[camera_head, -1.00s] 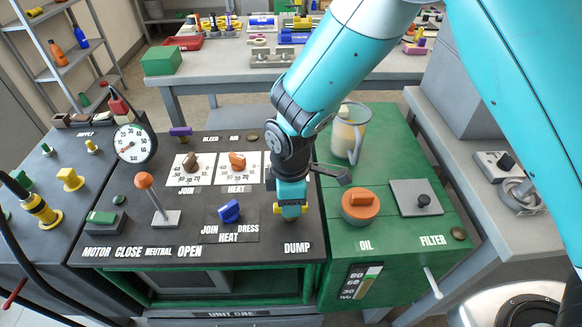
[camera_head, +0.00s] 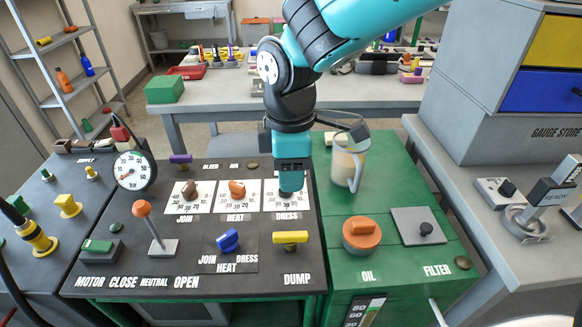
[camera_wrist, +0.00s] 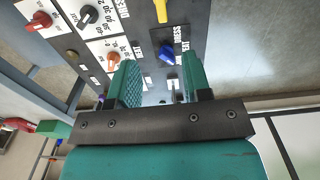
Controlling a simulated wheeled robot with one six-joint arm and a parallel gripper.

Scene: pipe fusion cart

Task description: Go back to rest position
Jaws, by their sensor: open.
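My gripper (camera_head: 291,188) hangs over the control panel (camera_head: 130,260) in front of the DRESS dial (camera_head: 305,198), which it partly hides in the head view. Its two green fingers (camera_wrist: 162,85) stand apart in the wrist view with nothing between them. The yellow DUMP handle (camera_head: 290,238) lies crosswise nearer the front, apart from the gripper. The handle also shows at the top of the wrist view (camera_wrist: 160,10). The blue selector knob (camera_head: 228,240) sits left of it and shows in the wrist view (camera_wrist: 167,52).
The orange OIL cap (camera_head: 362,232) and a clear jug (camera_head: 347,165) stand on the green cabinet to the right. A gear lever (camera_head: 150,222) with an orange ball and a round gauge (camera_head: 134,170) rise at left. A grey workbench (camera_head: 240,98) stands behind.

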